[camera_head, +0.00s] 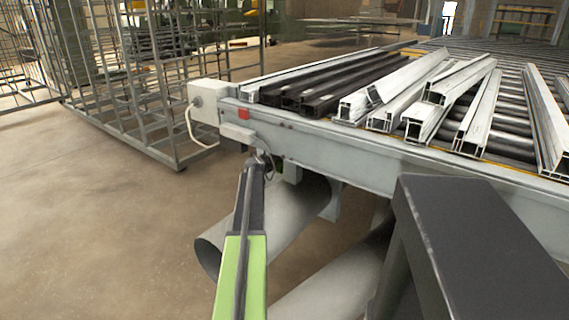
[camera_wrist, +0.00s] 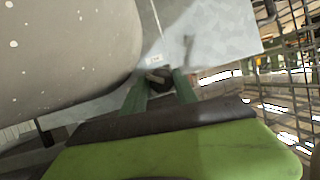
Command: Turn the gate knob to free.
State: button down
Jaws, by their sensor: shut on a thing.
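My gripper (camera_head: 263,160) reaches the side of the bench near its left corner, just below a small pale box. In the wrist view my gripper (camera_wrist: 160,88) has its two green fingers on either side of a small dark knob (camera_wrist: 158,74), and it is shut on it. This looks like the gate knob. A small pale label with tiny marks (camera_wrist: 154,60) sits just above the knob, too small to read. Which way the knob is turned cannot be told. In the head view the knob is hidden by my gripper.
The bench (camera_head: 350,150) carries white profiles (camera_head: 440,95) and dark profiles (camera_head: 320,88). A grey box with a cable (camera_head: 207,101) and a red square (camera_head: 243,114) are at its corner. Large pipes (camera_head: 270,225) lie below. A wire cage (camera_head: 130,90) stands left; the floor in front is clear.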

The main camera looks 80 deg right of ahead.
jog(key=shift+w+a+n+g, duration=0.1)
jog(key=shift+n+g, duration=0.2)
jog(key=shift+n, duration=0.1)
dwell(0.5)
jog(key=shift+w+n+g+y, duration=0.1)
jog(key=shift+n+g+y, duration=0.75)
jog(key=shift+n, duration=0.75)
jog(key=shift+g, duration=0.25)
jog(key=c, duration=1)
grip_release()
jog(key=p+v, duration=0.7)
jog(key=v, duration=1)
